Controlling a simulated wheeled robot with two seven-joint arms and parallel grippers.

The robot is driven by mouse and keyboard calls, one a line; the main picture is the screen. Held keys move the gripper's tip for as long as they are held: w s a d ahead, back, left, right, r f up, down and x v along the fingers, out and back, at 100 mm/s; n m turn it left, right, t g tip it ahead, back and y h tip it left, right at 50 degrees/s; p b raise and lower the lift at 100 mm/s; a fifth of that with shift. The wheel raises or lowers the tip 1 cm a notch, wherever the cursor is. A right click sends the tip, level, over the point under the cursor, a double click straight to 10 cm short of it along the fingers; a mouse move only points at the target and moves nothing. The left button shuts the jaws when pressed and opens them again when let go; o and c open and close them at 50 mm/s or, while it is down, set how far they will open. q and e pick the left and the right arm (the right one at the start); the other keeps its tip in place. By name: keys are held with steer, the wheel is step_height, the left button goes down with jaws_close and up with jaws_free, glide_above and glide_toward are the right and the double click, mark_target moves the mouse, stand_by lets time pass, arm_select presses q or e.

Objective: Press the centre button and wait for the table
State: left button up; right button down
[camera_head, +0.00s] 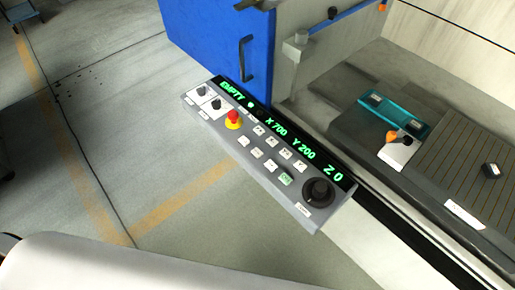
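A grey control panel (220,127) is attached at the front of a machine. Its dark display (290,136) reads EMPTY, X 700, Y 200, Z 0 in green. Below it are several small pale buttons (271,141) in two rows; one button (286,180) is green. Which is the centre button I cannot tell from the labels, which are too small to read. The machine's grooved table (445,130) is at the right. Neither of my grippers is in view; a white rounded part, probably my arm, crosses the bottom left.
The panel also has a red emergency stop (233,118) on yellow, a black knob (318,192) and two small dark switches. A blue door (222,35) with a handle stands behind it.

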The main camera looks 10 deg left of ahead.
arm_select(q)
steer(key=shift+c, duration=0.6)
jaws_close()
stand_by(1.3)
